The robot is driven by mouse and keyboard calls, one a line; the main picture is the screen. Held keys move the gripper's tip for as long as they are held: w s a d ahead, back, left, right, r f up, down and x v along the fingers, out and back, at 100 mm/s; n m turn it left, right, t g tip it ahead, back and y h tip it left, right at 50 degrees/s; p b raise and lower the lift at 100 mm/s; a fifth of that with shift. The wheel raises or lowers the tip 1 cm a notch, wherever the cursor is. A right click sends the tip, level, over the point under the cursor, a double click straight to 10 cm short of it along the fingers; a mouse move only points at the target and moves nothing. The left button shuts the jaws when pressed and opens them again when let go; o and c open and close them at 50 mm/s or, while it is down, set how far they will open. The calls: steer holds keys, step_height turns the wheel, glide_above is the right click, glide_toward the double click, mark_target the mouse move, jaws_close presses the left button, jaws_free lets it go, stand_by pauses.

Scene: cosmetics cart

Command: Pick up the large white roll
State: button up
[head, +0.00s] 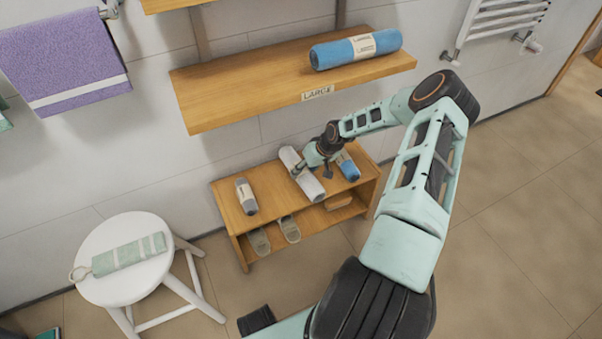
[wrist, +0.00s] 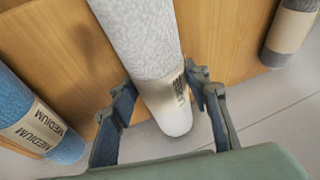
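The large white roll (head: 301,173) lies on top of the low wooden bench in the head view, between a grey roll and a blue roll. It also shows in the wrist view (wrist: 145,45), with a beige paper band carrying dark lettering near its end. My gripper (head: 306,168) is at the white roll. In the wrist view my gripper (wrist: 165,108) has its fingers apart, one on each side of the roll's banded end. The right finger looks very close to the band; I cannot tell whether it touches. A gap shows at the left finger.
A blue roll (wrist: 38,125) marked MEDIUM and a grey roll (head: 246,196) lie on the bench (head: 222,192) either side. A shelf (head: 240,95) labelled LARGE above holds a large blue roll (head: 356,49). A white stool (head: 125,288) stands left. Slippers (head: 274,236) sit below.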

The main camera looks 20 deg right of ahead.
steer(key=c, duration=0.7)
steer(key=shift+r, duration=0.1)
steer(key=shift+r, duration=0.5)
step_height(320, 180, up, 3)
steer(key=shift+f+p, duration=0.2)
steer(key=shift+p, duration=0.45)
steer(key=s+a+r+p, duration=0.1)
steer(key=s+a+r, duration=0.1)
steer(key=s+r, duration=0.1)
steer(key=s+a+r+p, duration=0.2)
steer(key=s+r, duration=0.1)
steer(key=s, duration=0.2)
steer(key=s+a+r+p, duration=0.1)
steer(key=s+a+r, duration=0.1)
steer(key=s+r, duration=0.1)
steer(key=shift+s+a+r, duration=0.1)
steer(key=shift+s+a, duration=0.2)
steer(key=shift+s, duration=0.45)
